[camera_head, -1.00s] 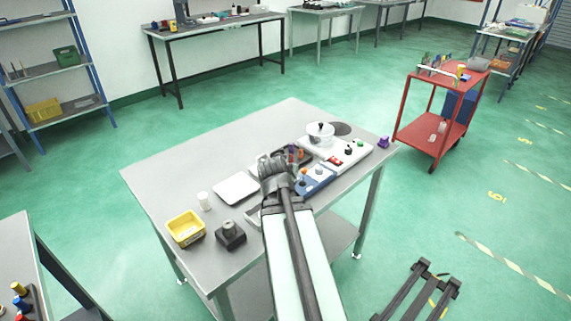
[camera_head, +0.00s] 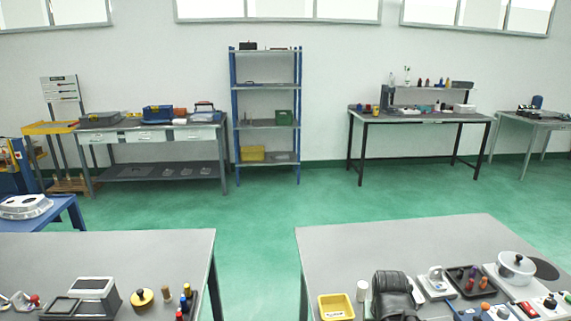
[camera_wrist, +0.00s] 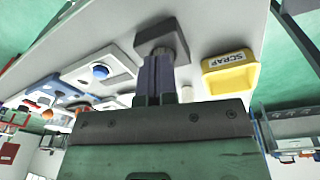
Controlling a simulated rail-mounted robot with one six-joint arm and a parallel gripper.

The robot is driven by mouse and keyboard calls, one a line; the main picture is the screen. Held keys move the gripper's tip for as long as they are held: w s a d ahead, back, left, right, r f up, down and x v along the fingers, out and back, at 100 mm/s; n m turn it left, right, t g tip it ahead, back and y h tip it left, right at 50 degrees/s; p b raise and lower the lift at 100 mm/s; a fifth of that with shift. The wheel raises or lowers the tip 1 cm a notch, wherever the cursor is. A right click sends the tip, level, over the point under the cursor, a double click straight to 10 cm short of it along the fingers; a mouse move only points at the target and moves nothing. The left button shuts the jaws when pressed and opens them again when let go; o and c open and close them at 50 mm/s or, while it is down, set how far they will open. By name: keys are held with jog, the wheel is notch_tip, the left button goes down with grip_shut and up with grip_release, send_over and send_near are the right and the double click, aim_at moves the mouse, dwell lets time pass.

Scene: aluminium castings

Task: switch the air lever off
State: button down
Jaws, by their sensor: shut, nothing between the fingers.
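I cannot tell for sure which part is the air lever. A blue panel (camera_head: 487,316) with an orange knob is cut by the bottom edge of the head view; the wrist view shows the blue panel (camera_wrist: 44,93) at left. A small red-topped fitting (camera_head: 35,300) stands on the left bench. My gripper (camera_wrist: 155,55) is shut and empty in the wrist view. Its fingertips overlap a dark block (camera_wrist: 162,38) in the picture; whether they touch it I cannot tell. My dark arm joint hides part of the right bench in the head view.
A yellow scrap bin (camera_wrist: 231,72) is near my fingers. The right bench (camera_head: 400,244) also holds a white cylinder (camera_head: 362,290), a lidded pot (camera_head: 515,266) and a white switch panel (camera_head: 541,303). A green-floored gap separates it from the left bench (camera_head: 110,250).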

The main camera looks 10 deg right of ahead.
jog(key=a+n+y, duration=0.1)
jog(key=a+n, duration=0.3)
jog(key=a, duration=1.1)
jog(key=m+g+h+p, duration=0.1)
jog(key=m+h+p, duration=0.2)
jog(key=m+h, duration=0.5)
send_near(482, 312)
jog(key=w+a+r+m, duration=0.1)
jog(key=w+a+r, duration=0.2)
jog(key=w+a, duration=0.15)
jog(key=shift+y, duration=0.4)
jog(key=b+x, duration=0.5)
jog(key=x, duration=0.1)
jog(key=a+b+x, duration=0.1)
jog(key=b+x, duration=0.2)
jog(key=x, duration=0.1)
jog(key=shift+s+f+b, duration=0.15)
jog(key=shift+f+b, duration=0.2)
jog(key=shift+f, duration=0.05)
jog(key=s+d, duration=0.1)
jog(key=s+d+r+p, duration=0.1)
jog(key=shift+s+d+r, duration=0.15)
jog(key=shift+d+r, duration=0.05)
jog(key=shift+d, duration=0.2)
jog(key=shift+s+d, duration=0.15)
jog(key=shift+d, duration=0.05)
